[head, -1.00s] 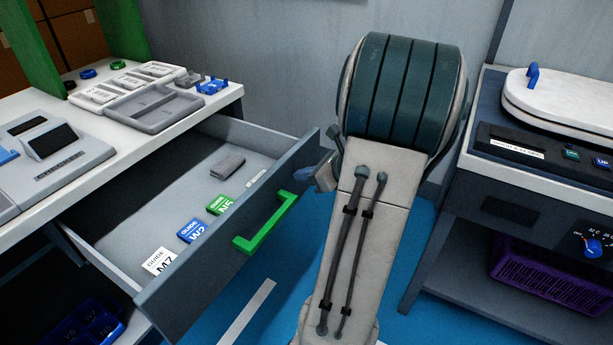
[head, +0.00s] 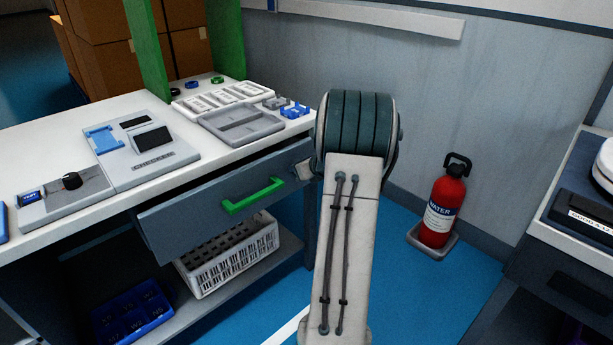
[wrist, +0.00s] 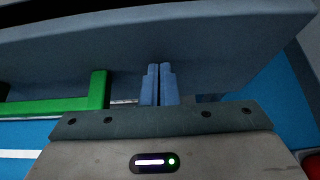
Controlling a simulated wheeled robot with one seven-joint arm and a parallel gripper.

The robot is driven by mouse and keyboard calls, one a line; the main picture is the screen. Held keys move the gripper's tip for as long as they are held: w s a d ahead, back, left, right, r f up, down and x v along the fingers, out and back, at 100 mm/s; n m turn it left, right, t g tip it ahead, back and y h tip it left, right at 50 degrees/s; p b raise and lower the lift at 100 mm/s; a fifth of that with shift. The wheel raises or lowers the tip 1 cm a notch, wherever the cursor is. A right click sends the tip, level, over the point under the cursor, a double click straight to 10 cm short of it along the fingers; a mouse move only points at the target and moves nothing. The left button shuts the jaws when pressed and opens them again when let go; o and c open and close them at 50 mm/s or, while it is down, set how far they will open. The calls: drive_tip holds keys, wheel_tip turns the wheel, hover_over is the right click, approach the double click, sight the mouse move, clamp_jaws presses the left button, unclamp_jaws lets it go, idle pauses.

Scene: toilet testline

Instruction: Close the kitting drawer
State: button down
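The kitting drawer (head: 190,222) is a grey drawer under the white workbench. Its front now stands close under the bench top, and its inside no longer shows in the head view. A small stand-out from the bench cannot be judged exactly. Its green handle (head: 252,196) also shows at the left of the wrist view (wrist: 98,90). My gripper (wrist: 159,68) has its two blue fingers together with nothing between them. The fingertips are at the drawer front (wrist: 215,45), to the right of the handle; contact cannot be confirmed. In the head view my arm mostly hides the gripper.
The white workbench (head: 60,215) carries grey trays (head: 240,125) and devices. Below the drawer, a shelf holds a white basket (head: 232,258) and a blue bin (head: 133,312). A red fire extinguisher (head: 440,208) stands by the wall to the right. Blue floor between is clear.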

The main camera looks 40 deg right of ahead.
sight(289, 159)
drive_tip(key=w, duration=0.4)
drive_tip(key=shift+w+a+p, duration=0.1)
drive_tip(key=shift+w+p, duration=0.1)
drive_tip(key=shift+p, duration=0.1)
drive_tip(key=shift+w+r, duration=0.2)
drive_tip(key=shift+r, duration=0.05)
